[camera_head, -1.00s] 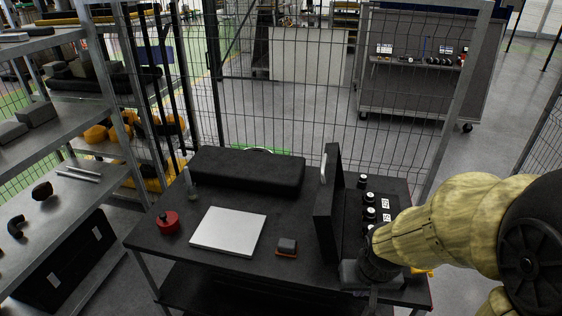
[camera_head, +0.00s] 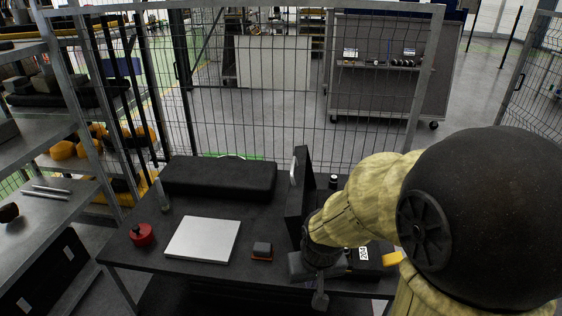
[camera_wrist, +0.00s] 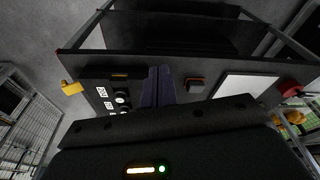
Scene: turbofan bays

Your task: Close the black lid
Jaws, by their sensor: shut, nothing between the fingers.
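The black lid (camera_head: 297,196) stands upright at the left side of an open black case (camera_head: 372,268) on the dark table. A pale handle (camera_head: 293,171) is on its left face. White-capped items (camera_wrist: 121,97) sit in the case; my arm hides most of them in the head view. My gripper (camera_head: 320,301) is shut and empty, by the near end of the lid and case, pointing down. Its dark fingers also show in the wrist view (camera_wrist: 158,84). I cannot tell whether they touch the lid.
On the table left of the lid are a small grey-and-orange block (camera_head: 262,250), a white panel (camera_head: 202,239), a red round item (camera_head: 142,235) and a long black case (camera_head: 219,177). Mesh fencing (camera_head: 250,90) stands behind. Metal shelves (camera_head: 45,135) are at left.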

